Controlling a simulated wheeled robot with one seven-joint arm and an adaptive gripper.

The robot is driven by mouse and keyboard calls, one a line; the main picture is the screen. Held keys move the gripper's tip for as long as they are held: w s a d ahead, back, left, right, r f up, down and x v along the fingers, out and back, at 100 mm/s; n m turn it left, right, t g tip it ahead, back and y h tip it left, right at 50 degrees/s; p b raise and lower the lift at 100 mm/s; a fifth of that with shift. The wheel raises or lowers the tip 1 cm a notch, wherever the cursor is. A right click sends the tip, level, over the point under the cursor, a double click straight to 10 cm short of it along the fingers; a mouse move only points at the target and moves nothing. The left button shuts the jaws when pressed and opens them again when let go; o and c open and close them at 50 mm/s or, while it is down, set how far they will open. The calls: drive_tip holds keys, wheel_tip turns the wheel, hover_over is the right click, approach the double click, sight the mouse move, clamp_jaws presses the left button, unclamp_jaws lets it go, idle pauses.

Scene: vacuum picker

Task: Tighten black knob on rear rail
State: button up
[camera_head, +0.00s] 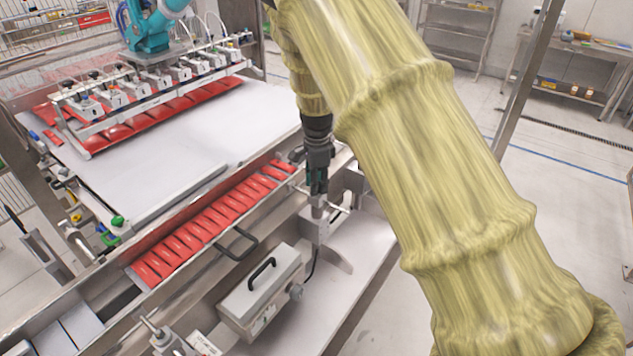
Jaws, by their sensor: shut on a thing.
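My gripper (317,198) points down beside the right end of the conveyor, at the top of an upright metal bracket (318,232). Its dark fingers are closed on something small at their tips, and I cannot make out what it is. No black knob shows clearly at the fingertips; the fingers hide that spot. The metal rail (215,240) runs along the near side of the conveyor toward the gripper. My yellow-sleeved arm covers the right middle of the view and hides what lies behind it.
Red packets (190,238) lie in a row on the conveyor. A grey box (262,290) with a black handle stands in front of the rail, left of the bracket. A teal picker (148,30) holds a suction-head frame (150,85) over more red packets. Floor is open at right.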

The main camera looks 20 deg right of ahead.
drive_tip(key=shift+s+f, duration=0.1)
drive_tip(key=shift+f, duration=0.05)
drive_tip(key=o, duration=1)
drive_tip(key=shift+r, duration=0.2)
wheel_tip(320, 180, up, 12)
drive_tip(key=shift+f, duration=0.15)
